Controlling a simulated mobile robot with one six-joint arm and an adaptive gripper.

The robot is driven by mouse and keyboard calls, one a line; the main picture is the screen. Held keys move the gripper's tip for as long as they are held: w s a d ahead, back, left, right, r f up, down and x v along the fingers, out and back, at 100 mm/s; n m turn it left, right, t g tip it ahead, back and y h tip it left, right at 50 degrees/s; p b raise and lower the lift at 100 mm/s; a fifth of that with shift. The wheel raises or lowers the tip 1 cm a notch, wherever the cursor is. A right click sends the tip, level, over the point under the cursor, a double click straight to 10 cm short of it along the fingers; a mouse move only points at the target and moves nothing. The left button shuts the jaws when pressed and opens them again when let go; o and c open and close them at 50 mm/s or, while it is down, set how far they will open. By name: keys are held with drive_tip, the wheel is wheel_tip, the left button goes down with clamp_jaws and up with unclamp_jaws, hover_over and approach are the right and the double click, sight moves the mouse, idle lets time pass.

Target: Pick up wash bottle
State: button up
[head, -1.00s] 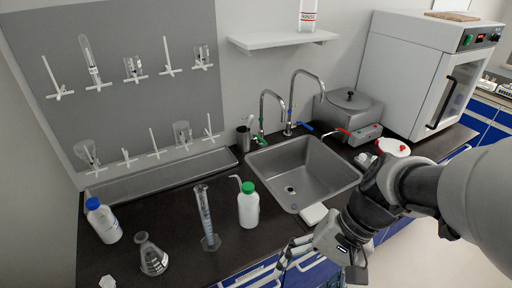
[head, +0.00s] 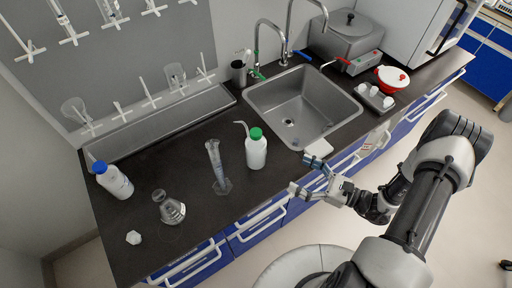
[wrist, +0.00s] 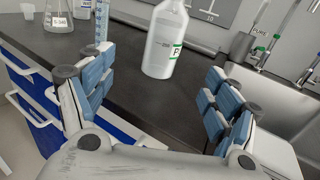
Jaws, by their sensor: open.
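The wash bottle (head: 256,150) is white with a green cap and a thin bent spout. It stands upright on the dark counter, just left of the sink. In the wrist view the wash bottle (wrist: 165,42) shows between and beyond the fingers, with a green-edged label; its top is out of frame. My gripper (head: 306,175) is at the counter's front edge, to the right of and nearer than the bottle. In the wrist view my gripper (wrist: 158,90) has its blue-padded fingers wide apart, with nothing between them and not touching the bottle.
A graduated cylinder (head: 217,167) stands close left of the bottle. A flask (head: 170,209) and a blue-capped bottle (head: 113,180) are further left. The sink (head: 300,105) with taps lies behind right. A white pad (head: 318,147) is by the sink's front rim.

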sight(264, 157)
drive_tip(key=x, duration=0.4)
drive_tip(key=b+x, duration=0.1)
drive_tip(key=x, duration=0.6)
drive_tip(key=shift+w+a+f, duration=0.15)
drive_tip(key=shift+a+f, duration=0.15)
drive_tip(key=b+x, duration=0.1)
drive_tip(key=x, duration=0.4)
drive_tip(key=shift+w+a+f+b, duration=0.1)
drive_tip(key=shift+w+a+b, duration=0.05)
drive_tip(key=shift+w+b, duration=0.3)
drive_tip(key=shift+c, duration=0.2)
drive_tip(key=c, duration=0.9)
